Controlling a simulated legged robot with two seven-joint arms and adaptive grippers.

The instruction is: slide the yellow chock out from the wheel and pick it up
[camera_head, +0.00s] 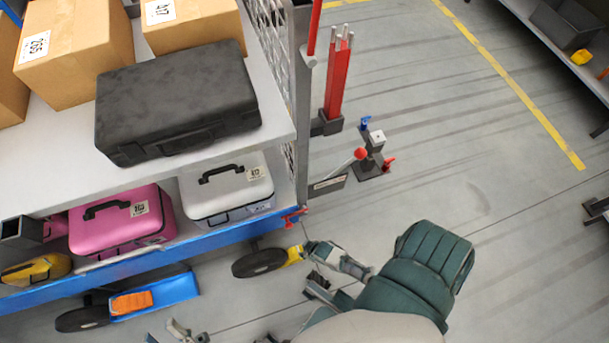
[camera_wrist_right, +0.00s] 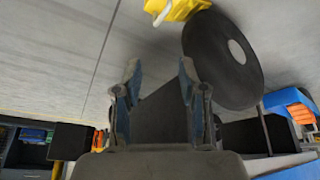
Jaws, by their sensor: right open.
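The yellow chock (camera_head: 295,255) sits on the floor against the right side of a dark cart wheel (camera_head: 259,263). In the right wrist view the chock (camera_wrist_right: 178,10) lies beyond my fingertips, beside the wheel (camera_wrist_right: 222,60) with its pale hub. My right gripper (camera_head: 309,265) is open, its fingers spread just right of the chock. In the right wrist view its two fingers (camera_wrist_right: 158,68) stand apart with nothing between them. Whether a finger touches the chock is unclear. My left gripper (camera_head: 180,330) shows only partly at the bottom edge, and its opening is hard to judge.
The cart's blue lower edge (camera_head: 238,235) runs above the wheel, with a pink case (camera_head: 118,228) and a silver case (camera_head: 226,197) on its shelf. A stand with red and blue parts (camera_head: 374,155) is behind. The floor (camera_head: 500,235) to the right is clear.

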